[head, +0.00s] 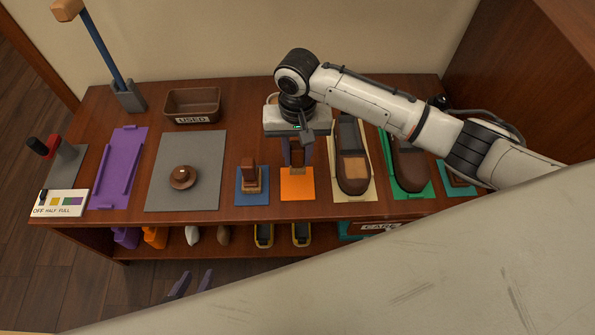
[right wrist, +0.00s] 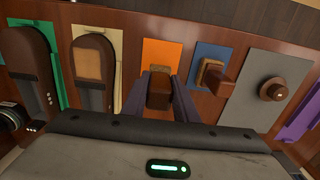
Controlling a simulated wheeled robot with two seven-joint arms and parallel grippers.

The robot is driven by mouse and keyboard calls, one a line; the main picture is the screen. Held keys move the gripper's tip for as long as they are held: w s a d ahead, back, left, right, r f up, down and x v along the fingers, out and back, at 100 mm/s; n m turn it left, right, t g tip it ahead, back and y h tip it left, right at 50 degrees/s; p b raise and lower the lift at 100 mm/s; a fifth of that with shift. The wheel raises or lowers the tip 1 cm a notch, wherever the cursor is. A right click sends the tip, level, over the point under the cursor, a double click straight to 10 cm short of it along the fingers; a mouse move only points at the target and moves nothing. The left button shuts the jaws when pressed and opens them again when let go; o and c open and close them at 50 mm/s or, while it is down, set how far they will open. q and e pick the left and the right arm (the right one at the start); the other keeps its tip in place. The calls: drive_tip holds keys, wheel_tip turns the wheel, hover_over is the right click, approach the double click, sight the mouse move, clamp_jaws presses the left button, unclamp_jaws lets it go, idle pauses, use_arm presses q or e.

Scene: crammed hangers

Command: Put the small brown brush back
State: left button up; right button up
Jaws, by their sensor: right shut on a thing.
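My right gripper (head: 297,152) is over the orange mat (head: 297,190), its fingers pointing down. It is shut on a small brown brush (right wrist: 160,88), whose block-like handle shows between the fingers in the right wrist view. The brush is at the orange mat; I cannot tell whether it touches it. A similar brown brush (head: 249,176) with a tan base stands on the blue mat (head: 249,199) just left; it also shows in the right wrist view (right wrist: 217,76). My left gripper (head: 191,283) is low, in front of the shelf, its fingers apart and empty.
Shoes (head: 352,160) lie on cream and green mats to the right. A round brown lidded thing (head: 183,177) sits on a grey mat. A purple tray (head: 118,170), a USED bin (head: 193,104) and a lever panel (head: 58,203) stand left. A pale slanted surface hides the lower right.

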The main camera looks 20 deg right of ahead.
sight(298, 168)
wheel_tip(298, 168, down, 5)
drive_tip(key=shift+f, duration=0.25)
drive_tip(key=shift+f, duration=0.3)
drive_tip(key=o, duration=0.9)
drive_tip(key=shift+o, duration=0.8)
